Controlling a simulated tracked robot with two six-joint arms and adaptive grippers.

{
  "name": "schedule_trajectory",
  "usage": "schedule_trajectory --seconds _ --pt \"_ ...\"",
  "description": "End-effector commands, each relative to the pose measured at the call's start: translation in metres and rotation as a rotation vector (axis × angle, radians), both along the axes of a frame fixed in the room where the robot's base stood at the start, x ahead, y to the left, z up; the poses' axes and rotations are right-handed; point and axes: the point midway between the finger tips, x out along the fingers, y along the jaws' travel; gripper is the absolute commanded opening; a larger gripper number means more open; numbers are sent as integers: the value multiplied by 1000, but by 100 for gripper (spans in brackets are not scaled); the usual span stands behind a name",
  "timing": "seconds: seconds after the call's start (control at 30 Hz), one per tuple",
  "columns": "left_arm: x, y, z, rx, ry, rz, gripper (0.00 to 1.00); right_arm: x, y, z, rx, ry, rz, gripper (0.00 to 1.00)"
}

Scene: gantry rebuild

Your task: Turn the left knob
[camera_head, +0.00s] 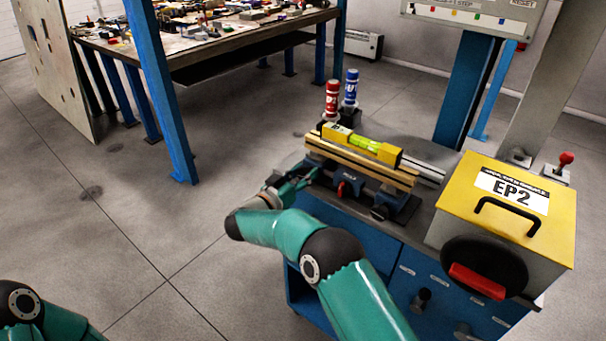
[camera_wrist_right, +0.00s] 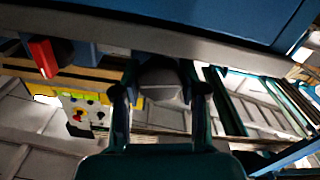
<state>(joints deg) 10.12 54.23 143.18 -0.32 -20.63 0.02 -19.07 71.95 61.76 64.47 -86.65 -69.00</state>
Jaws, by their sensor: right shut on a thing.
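A fixture with wooden rails (camera_head: 360,168) stands on the blue cabinet's top, with a yellow spirit level (camera_head: 362,146) lying on it. My right gripper (camera_head: 303,179) is at the left end of the fixture's front. In the right wrist view, its two fingers are on either side of a rounded grey knob (camera_wrist_right: 161,80), and it is shut on this left knob. The gripper hides the knob in the head view. A red handle (camera_head: 343,189) is at the front middle, and a dark knob (camera_head: 380,212) is to its right. My left gripper is out of view.
A red bottle (camera_head: 332,98) and a blue bottle (camera_head: 350,90) stand behind the fixture. A yellow-topped box (camera_head: 470,200) marked EP2 is to the right. A blue post (camera_head: 160,90) and cluttered table are at the back left. Floor at left is clear.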

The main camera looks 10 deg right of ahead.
Motion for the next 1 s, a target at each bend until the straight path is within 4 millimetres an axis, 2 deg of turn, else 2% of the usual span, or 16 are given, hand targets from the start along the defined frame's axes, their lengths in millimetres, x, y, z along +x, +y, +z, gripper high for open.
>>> schedule_trajectory --seconds 0.3,0.4,0.57,0.83,0.87,0.9,1.0 --pt "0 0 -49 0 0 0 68 0 1 -7 188 -241 5 8" --pt "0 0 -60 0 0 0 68 -1 1 -6 253 -322 5 8" --pt "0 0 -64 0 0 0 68 -1 0 -1 302 -383 5 8" --pt "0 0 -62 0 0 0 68 -1 0 0 302 -384 4 8" --pt "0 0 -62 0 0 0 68 -1 0 0 302 -384 4 47" --pt "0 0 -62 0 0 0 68 -1 0 0 302 -384 4 53" --pt "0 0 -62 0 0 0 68 -1 0 0 302 -384 4 53"
